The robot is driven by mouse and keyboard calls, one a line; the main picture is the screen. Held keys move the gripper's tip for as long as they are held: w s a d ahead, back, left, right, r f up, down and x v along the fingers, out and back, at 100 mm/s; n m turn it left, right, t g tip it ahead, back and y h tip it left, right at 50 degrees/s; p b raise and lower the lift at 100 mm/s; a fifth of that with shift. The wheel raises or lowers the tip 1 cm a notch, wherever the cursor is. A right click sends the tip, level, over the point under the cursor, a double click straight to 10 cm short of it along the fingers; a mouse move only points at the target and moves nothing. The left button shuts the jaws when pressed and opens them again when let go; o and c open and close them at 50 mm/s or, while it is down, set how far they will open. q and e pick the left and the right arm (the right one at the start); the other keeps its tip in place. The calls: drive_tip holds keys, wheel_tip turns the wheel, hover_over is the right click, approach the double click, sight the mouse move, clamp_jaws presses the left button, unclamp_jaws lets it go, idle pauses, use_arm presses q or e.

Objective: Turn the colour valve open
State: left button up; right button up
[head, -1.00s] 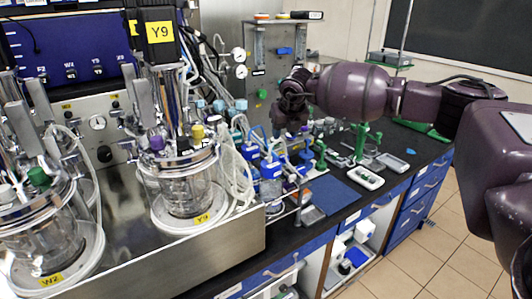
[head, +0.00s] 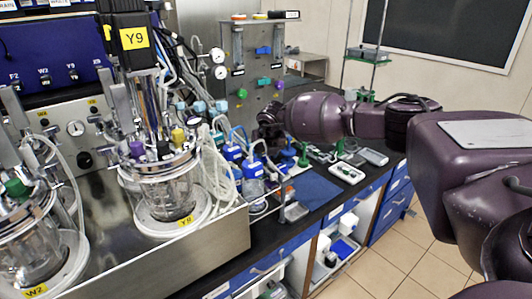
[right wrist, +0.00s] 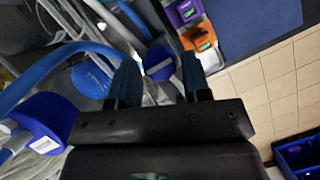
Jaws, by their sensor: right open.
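A panel (head: 238,60) at the back of the bench carries a green knob (head: 241,94) and a purple knob (head: 278,84). I cannot tell which part is the colour valve. My right gripper (head: 268,138) is a dark shape in the head view, below the knobs and above the blue-capped bottles; its fingers are unclear there. In the right wrist view its two fingers (right wrist: 160,78) are apart, with nothing clearly held. A blue-topped round thing (right wrist: 158,62) shows beyond the gap between them. My left gripper is not in view.
Blue-capped bottles (head: 252,166) with tubing stand below my right gripper. A glass vessel labelled Y9 (head: 165,190) stands to the left. A blue mat (head: 314,190) lies on the bench. A purple block (right wrist: 185,12) and an orange block (right wrist: 199,38) show in the right wrist view.

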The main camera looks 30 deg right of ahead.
drive_tip(key=shift+w+f, duration=0.1)
drive_tip(key=shift+f, duration=0.1)
drive_tip(key=c, duration=0.6)
drive_tip(key=shift+c, duration=0.2)
